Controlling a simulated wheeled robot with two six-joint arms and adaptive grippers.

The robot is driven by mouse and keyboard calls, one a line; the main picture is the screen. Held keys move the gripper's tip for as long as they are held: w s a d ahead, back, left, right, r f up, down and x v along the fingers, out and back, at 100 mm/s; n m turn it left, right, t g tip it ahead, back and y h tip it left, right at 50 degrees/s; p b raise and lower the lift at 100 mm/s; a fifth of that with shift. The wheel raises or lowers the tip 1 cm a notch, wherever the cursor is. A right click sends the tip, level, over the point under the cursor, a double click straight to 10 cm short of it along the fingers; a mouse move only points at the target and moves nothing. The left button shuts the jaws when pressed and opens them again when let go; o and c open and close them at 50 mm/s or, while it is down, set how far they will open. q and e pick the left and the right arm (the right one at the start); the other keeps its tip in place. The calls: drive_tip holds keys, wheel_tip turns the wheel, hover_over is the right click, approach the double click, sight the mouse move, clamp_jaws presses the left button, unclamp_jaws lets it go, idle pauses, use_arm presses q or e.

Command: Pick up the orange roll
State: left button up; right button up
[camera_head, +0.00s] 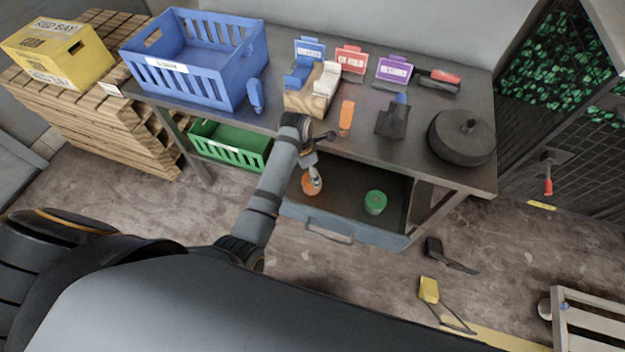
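The orange roll (312,187) lies inside the open drawer (345,240) under the workbench, toward its left side. My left arm reaches up from the lower left and bends down over the drawer. My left gripper (313,176) points down at the orange roll and overlaps it in the head view. The fingers are small and partly merge with the roll, so I cannot tell whether they touch it or are closed. A green roll (375,202) stands in the same drawer to the right. My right gripper is not in view.
The workbench (420,165) holds a blue crate (185,95), coloured card holders and a round black object (461,138). A green crate (228,150) sits below it at the left. A yellow scoop-like item (429,290) and a dark one (436,248) lie on the floor at the right.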

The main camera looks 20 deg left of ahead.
sight(311, 181)
use_arm(q)
wheel_tip(311, 181, down, 3)
drive_tip(key=shift+w+d+r, duration=0.1)
drive_tip(key=shift+d+r, duration=0.05)
drive_tip(key=shift+r, duration=0.05)
drive_tip(key=shift+w+f, duration=0.2)
drive_tip(key=shift+f, duration=0.55)
wheel_tip(311, 181, down, 4)
drive_tip(key=shift+r, duration=0.1)
drive_tip(key=shift+w+d+f, duration=0.1)
drive_tip(key=shift+w+f, duration=0.1)
drive_tip(key=shift+f, duration=0.05)
drive_tip(key=shift+s, duration=0.1)
drive_tip(key=c, duration=1.3)
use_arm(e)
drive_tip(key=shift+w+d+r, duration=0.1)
use_arm(q)
drive_tip(key=shift+r, duration=0.15)
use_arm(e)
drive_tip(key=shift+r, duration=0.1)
